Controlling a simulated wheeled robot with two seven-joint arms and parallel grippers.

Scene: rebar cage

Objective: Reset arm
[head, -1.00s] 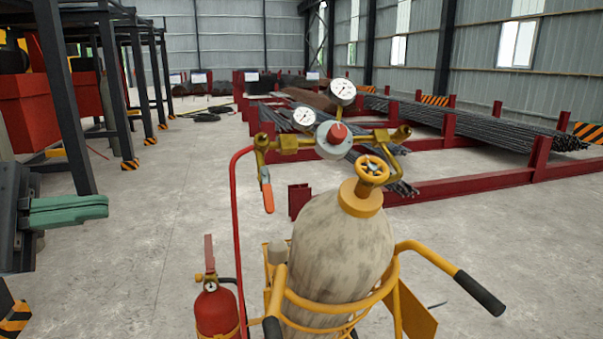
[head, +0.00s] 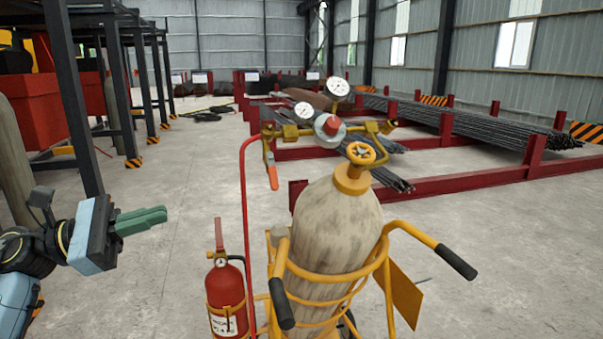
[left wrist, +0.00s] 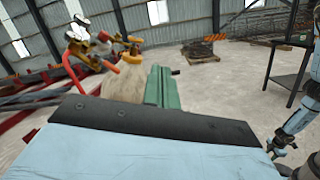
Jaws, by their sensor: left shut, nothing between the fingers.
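My left gripper (head: 143,221) has green fingers closed together with nothing between them. It is at the left of the head view, apart from the gas cylinder cart and pointing right. In the left wrist view the green fingers (left wrist: 161,88) show at the middle, in front of part of the cylinder. My right gripper is not in the head view. The pale gas cylinder (head: 335,225) stands in the yellow cart (head: 375,275), with a regulator and two gauges (head: 338,88) on top.
A red fire extinguisher (head: 226,296) hangs at the cart's left side. Red racks (head: 460,184) with rebar bundles stand behind, at right. Dark steel frames (head: 72,100) stand at left. Concrete floor between the left gripper and the cart is free.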

